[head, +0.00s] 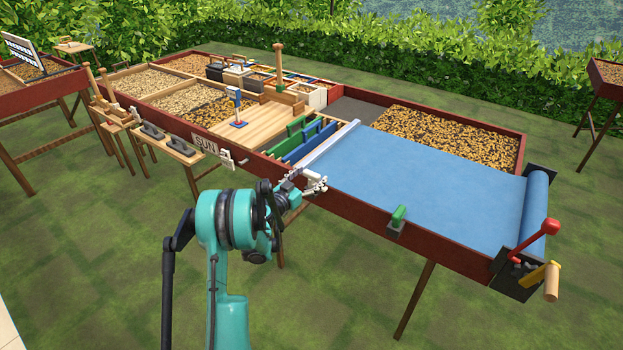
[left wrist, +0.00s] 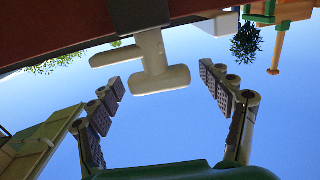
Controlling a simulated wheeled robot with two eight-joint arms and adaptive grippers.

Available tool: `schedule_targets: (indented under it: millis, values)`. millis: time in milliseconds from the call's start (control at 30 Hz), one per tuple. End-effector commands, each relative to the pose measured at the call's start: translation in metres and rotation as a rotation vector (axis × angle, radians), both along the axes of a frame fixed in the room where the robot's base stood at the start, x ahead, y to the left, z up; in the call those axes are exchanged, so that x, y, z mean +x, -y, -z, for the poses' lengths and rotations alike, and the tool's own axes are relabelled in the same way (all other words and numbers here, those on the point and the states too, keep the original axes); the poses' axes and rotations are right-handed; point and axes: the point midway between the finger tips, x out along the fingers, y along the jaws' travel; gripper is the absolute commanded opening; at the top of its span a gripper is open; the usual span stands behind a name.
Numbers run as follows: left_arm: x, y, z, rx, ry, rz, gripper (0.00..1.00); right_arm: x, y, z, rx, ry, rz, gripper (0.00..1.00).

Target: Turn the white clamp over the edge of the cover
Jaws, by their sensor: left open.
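The white clamp (left wrist: 155,72) shows in the left wrist view as a T-shaped handle standing out from the dark red wooden wall. My left gripper (left wrist: 166,105) is open, with one finger on each side of the clamp and clear space between. In the head view my left gripper (head: 312,184) is at the front wall of the long bed, by the front end of the cover's pale edge bar (head: 330,144). It largely hides the clamp there. The blue cover (head: 430,197) lies flat over the right part of the bed. My right gripper is not in view.
A green clamp (head: 397,217) sits on the front wall (head: 445,252) farther right. A roller with a red crank (head: 540,230) and a yellow lever (head: 535,273) is at the right end. Green and blue panels (head: 305,138) stand left of the cover.

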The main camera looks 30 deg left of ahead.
Motion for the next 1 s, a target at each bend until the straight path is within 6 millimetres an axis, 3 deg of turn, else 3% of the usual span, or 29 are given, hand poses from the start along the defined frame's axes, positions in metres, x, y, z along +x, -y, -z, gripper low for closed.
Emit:
schedule_targets:
  millis: [367,500,567,1000]
  values:
    - [0.0078,0.0009,-0.0006,0.0,0.0,0.001,0.77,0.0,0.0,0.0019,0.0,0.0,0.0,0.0]
    - [0.0077,0.0009,-0.0006,0.0,0.0,0.001,0.4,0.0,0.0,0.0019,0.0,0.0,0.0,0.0]
    - [0.0076,0.0009,-0.0006,0.0,0.0,0.001,0.29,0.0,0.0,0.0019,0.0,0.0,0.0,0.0]
    - [0.0076,0.0023,-0.0005,0.0,0.0,-0.066,0.29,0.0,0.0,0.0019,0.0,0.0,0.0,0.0]
